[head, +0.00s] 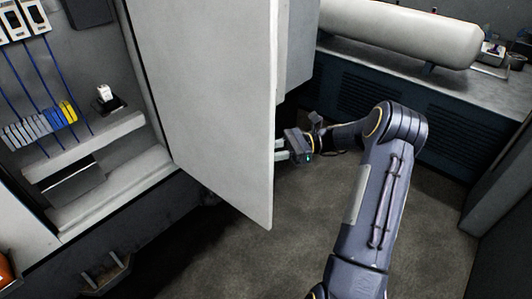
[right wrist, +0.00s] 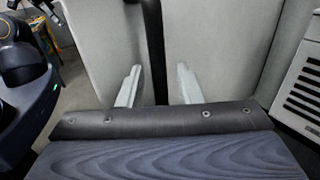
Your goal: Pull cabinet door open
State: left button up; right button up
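The pale grey cabinet door (head: 215,100) stands swung open in the head view, with the cabinet interior (head: 80,60) showing to its left. My right gripper (head: 281,149) is just beyond the door's free edge, its light fingers pointing at the door. The door edge may hide the fingertips. In the right wrist view its fingers (right wrist: 157,87) are apart, with grey panels and a dark strip beyond and nothing clearly held. What appears to be my left gripper (head: 104,271) is low at the left, fingers apart and empty, away from the door.
Inside the cabinet are several blue and yellow terminals (head: 40,125), a shelf ledge (head: 95,150) and a white plug (head: 105,93). A pale cylindrical tank (head: 400,30) lies on a dark bench at the back right. The floor (head: 330,220) right of the door is clear except for my arm.

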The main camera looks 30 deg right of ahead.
jog(key=b+v, duration=0.1)
jog(key=v, duration=0.5)
jog(key=shift+d, duration=0.25)
jog(key=shift+s, duration=0.15)
